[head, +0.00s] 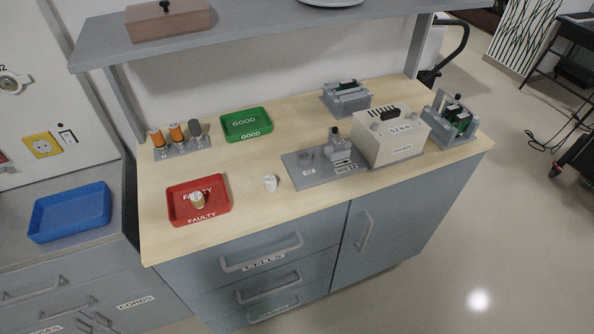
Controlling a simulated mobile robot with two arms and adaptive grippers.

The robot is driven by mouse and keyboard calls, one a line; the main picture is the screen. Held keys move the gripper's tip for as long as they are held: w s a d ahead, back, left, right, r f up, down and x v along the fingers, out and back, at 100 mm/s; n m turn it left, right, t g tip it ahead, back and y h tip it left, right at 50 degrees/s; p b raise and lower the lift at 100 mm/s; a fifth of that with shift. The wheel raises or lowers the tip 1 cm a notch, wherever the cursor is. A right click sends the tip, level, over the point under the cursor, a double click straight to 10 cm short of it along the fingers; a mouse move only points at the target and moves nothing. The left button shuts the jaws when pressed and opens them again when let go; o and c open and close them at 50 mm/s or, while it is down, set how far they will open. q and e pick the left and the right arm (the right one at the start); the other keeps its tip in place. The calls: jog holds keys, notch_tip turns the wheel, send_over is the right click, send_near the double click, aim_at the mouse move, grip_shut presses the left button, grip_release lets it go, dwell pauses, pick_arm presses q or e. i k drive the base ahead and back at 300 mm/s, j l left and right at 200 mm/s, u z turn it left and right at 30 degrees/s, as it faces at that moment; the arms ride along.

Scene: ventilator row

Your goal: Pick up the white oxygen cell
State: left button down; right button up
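A small white cylinder, which looks like the white oxygen cell (270,183), stands on the wooden bench top (245,205). It is right of the red FAULTY tray (179,213) and left of the grey test fixture (301,184). Another small cell (197,201), whitish and tan, is in the red tray. A grey rack (168,154) at the back left holds two orange-topped cells (156,138) and one grey piece (195,128). Neither of my grippers is in view.
An empty green GOOD tray (246,125) is at the back. A cream box unit (391,140) and a circuit-board fixture (452,117) stand on the right. A shelf (270,25) overhangs the bench's back. A blue tray (70,212) is on the left counter. Bench around the white cell is clear.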

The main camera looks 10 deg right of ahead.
aim_at(270, 181)
jog(key=l+u, duration=0.1)
jog(key=u, duration=0.4)
jog(key=l+u, duration=0.1)
jog(key=u, duration=0.85)
jog(key=k+l, duration=0.15)
jog(key=k+l+u, duration=0.1)
jog(key=l, duration=0.25)
